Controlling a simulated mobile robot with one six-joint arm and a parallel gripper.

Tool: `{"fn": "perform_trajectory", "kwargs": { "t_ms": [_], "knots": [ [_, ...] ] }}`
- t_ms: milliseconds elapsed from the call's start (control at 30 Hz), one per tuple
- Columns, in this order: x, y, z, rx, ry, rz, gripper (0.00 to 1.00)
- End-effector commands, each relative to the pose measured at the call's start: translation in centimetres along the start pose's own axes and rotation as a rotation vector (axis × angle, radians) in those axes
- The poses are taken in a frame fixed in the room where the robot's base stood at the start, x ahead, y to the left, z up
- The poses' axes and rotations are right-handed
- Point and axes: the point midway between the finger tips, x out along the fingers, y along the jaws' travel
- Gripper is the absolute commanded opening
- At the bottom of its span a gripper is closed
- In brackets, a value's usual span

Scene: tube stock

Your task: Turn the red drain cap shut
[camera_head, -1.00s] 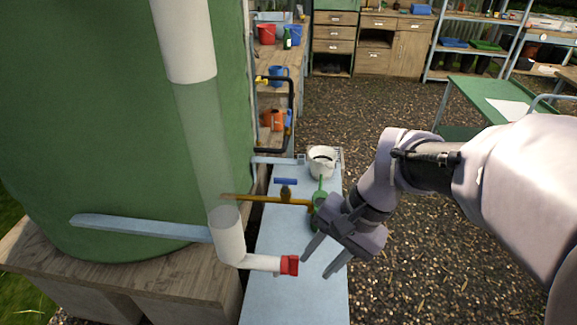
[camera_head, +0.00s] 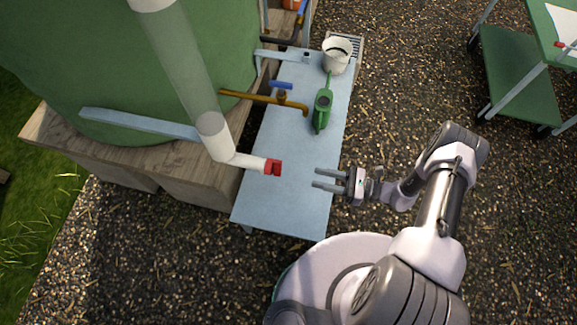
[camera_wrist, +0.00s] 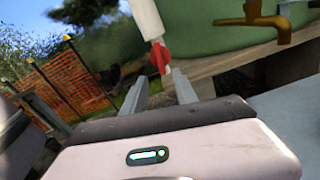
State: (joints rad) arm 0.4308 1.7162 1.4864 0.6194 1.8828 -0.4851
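The red drain cap (camera_head: 273,167) sits on the end of a white elbow pipe (camera_head: 222,143), which runs down beside the green tank (camera_head: 90,60) and over the blue-grey bench. My gripper (camera_head: 315,178) is open and empty, to the right of the cap and apart from it, with its fingers pointing left at it. In the wrist view the cap (camera_wrist: 160,57) shows ahead, beyond and between the two fingertips (camera_wrist: 159,78). The cap's far side is hidden.
The bench (camera_head: 275,208) holds a green watering can (camera_head: 322,108) and a white bucket (camera_head: 337,56). A brass tap (camera_head: 282,97) with a blue handle juts over it. A green cart (camera_head: 515,75) stands at right on open gravel.

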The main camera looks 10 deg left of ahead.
Motion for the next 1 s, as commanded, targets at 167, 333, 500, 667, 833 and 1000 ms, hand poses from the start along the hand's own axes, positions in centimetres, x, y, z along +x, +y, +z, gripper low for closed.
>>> {"fn": "perform_trajectory", "kwargs": {
  "t_ms": [167, 333, 500, 667, 833, 1000],
  "knots": [
    [5.6, 0.2, -0.1, 0.002, 0.002, 0.008, 0.35],
    [9.6, 0.1, -0.1, 0.002, 0.002, 0.005, 0.35],
    [11.4, 0.1, -0.1, 0.001, 0.002, 0.002, 0.35],
    [11.8, 0.1, 0.0, 0.001, 0.002, 0.002, 0.35],
    [11.7, 0.1, 0.0, 0.001, 0.002, 0.002, 0.31],
    [11.7, 0.1, 0.0, 0.001, 0.002, 0.002, 0.0]
  ]
}}
